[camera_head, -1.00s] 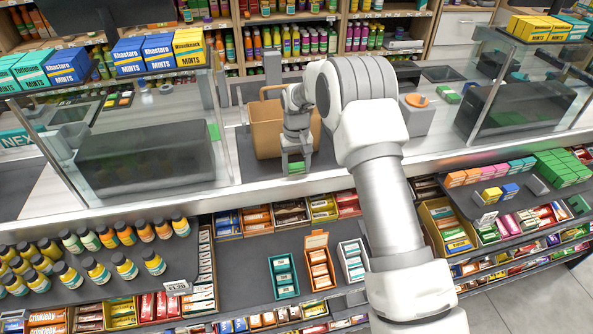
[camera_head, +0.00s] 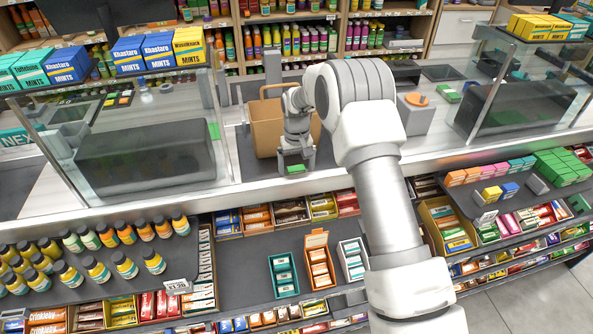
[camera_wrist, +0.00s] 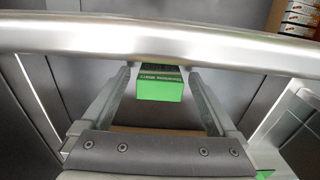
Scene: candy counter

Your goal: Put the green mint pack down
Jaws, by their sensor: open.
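The green mint pack (camera_head: 296,169) rests on the dark counter surface in front of the brown paper bag. In the wrist view the pack (camera_wrist: 160,84) shows its bright green end and dark top between my two fingers, with a gap on each side. My gripper (camera_head: 296,168) points down over the pack with its fingers spread, one on either side. It is open and not clasping the pack. My fingertips (camera_wrist: 160,78) are partly hidden in the wrist view by a metal bar across the picture.
The brown paper bag (camera_head: 267,128) stands just behind my gripper. A glass-fronted case (camera_head: 150,160) is to the left, and a grey box with an orange top (camera_head: 415,117) is to the right. Candy shelves (camera_head: 240,270) lie below the counter's front edge.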

